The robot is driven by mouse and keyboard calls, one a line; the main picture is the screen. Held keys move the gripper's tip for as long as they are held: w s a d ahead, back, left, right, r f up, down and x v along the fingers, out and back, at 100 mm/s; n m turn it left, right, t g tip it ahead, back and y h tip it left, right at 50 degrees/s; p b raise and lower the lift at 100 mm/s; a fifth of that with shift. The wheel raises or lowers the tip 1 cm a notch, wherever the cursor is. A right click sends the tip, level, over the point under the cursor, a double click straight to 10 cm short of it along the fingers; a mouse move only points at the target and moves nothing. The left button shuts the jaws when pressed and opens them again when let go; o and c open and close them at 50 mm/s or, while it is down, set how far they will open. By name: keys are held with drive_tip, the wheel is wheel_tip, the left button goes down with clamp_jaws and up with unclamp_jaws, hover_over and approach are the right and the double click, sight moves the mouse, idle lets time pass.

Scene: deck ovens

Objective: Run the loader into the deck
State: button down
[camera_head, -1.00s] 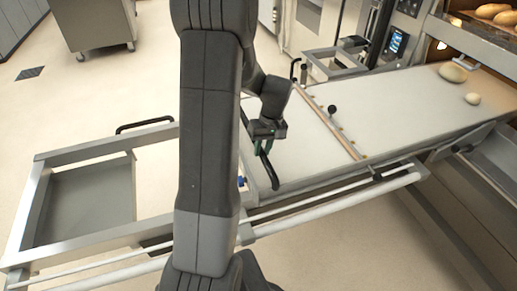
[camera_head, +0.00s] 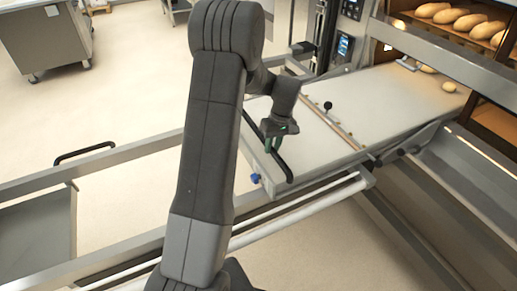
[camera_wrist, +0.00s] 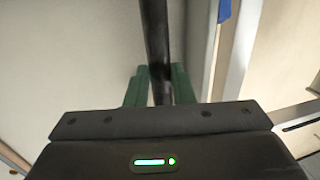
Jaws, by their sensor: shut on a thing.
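The loader (camera_head: 385,108) is a long pale flat belt in a metal frame, sloping up to the right. Its far end is inside the oven deck opening (camera_head: 490,122). Two pale dough pieces, one (camera_head: 449,87) in front of the other (camera_head: 427,69), lie near that end. My gripper (camera_head: 273,146) is at the near end, shut on the black bar handle (camera_head: 283,168). In the wrist view, the green fingers of my gripper (camera_wrist: 157,88) stand either side of the handle (camera_wrist: 155,35). The deck's inside is mostly hidden.
Several baked loaves (camera_head: 468,21) sit in the upper deck. A metal rail frame (camera_head: 125,158) runs back to the left under the loader. A wooden crossbar (camera_head: 333,124) and black knob (camera_head: 328,106) are on the loader. A steel cabinet (camera_head: 45,40) stands far left; floor between is clear.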

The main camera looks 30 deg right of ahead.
drive_tip(key=d, duration=0.4)
drive_tip(key=shift+s+d, duration=0.1)
drive_tip(key=shift+d, duration=0.2)
drive_tip(key=shift+d+r, duration=0.15)
drive_tip(key=shift+d, duration=0.1)
drive_tip(key=c, duration=1.3)
unclamp_jaws()
drive_tip(key=shift+d, duration=0.15)
drive_tip(key=shift+o, duration=0.2)
wheel_tip(320, 180, up, 13)
drive_tip(key=d+p, duration=0.1)
drive_tip(key=d, duration=0.1)
drive_tip(key=shift+s+d+r, duration=0.15)
drive_tip(key=shift+d+r, duration=0.05)
drive_tip(key=shift+d, duration=0.05)
